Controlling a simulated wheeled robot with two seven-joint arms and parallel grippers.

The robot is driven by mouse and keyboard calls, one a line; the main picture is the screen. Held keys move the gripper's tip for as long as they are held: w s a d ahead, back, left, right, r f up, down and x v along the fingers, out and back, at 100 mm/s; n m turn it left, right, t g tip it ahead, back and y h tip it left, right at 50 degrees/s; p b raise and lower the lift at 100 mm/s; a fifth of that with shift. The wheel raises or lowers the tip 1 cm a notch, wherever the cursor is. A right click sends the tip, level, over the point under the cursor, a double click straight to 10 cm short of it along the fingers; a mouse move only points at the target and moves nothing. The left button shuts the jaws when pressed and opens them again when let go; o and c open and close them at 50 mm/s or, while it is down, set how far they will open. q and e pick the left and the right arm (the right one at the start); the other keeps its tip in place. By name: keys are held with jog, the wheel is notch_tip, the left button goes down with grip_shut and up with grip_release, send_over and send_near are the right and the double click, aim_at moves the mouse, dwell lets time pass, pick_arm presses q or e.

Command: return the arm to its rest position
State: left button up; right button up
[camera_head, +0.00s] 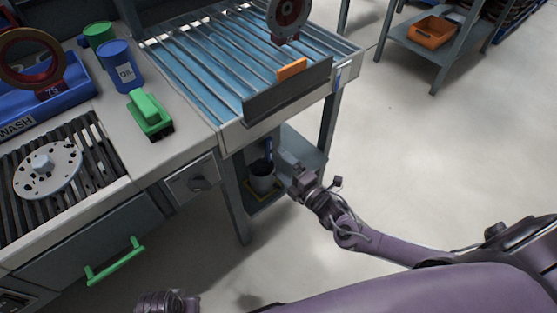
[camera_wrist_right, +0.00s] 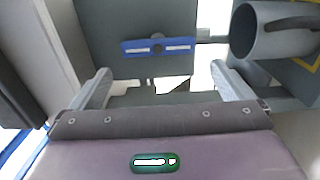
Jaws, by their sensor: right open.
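My right arm comes in from the right in the head view. Its gripper (camera_head: 288,163) is beside the lower shelf under the roller table, close to a grey cup-like container (camera_head: 262,176). In the right wrist view my right gripper (camera_wrist_right: 160,86) has its two fingers wide apart with nothing between them. The grey container (camera_wrist_right: 275,32) is at the upper right there, apart from the fingers. A purple part of my body shows at the bottom left of the head view, but no left gripper fingers show.
The roller table (camera_head: 232,136) stands above and left of my right gripper, with an orange block (camera_head: 292,68) on it. A green brush (camera_head: 149,113) and blue canister (camera_head: 120,66) are on the counter. A shelf with an orange bin (camera_head: 432,32) stands far right. The floor right of my gripper is clear.

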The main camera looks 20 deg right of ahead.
dwell(0.5)
jog(key=s+a+f+m+g+h, duration=0.2)
jog(key=s+f+m+g+h, duration=0.4)
jog(key=f+m, duration=0.45)
pick_arm(q)
jog(key=s+a+f+p, duration=0.3)
jog(key=s+f+p, duration=0.1)
jog(key=s+p, duration=0.4)
jog(key=s+a+f+p, duration=0.3)
jog(key=s+f+p, duration=0.1)
jog(key=s+p, duration=0.4)
jog(key=shift+s+f, duration=0.3)
jog(key=shift+s, duration=0.8)
pick_arm(e)
jog(key=s+d+f+m+g, duration=0.1)
jog(key=s+f+m+g, duration=0.2)
jog(key=s, duration=0.9)
jog(key=s+d+f+m+g, duration=0.2)
jog(key=s+f, duration=0.3)
jog(key=s, duration=0.7)
jog(key=s+d+f+m+g, duration=0.2)
jog(key=s+f+m+g, duration=0.2)
jog(key=s, duration=0.8)
jog(key=shift+d+f+g, duration=0.25)
jog(key=shift+f+g, duration=0.15)
jog(key=shift+g, duration=0.1)
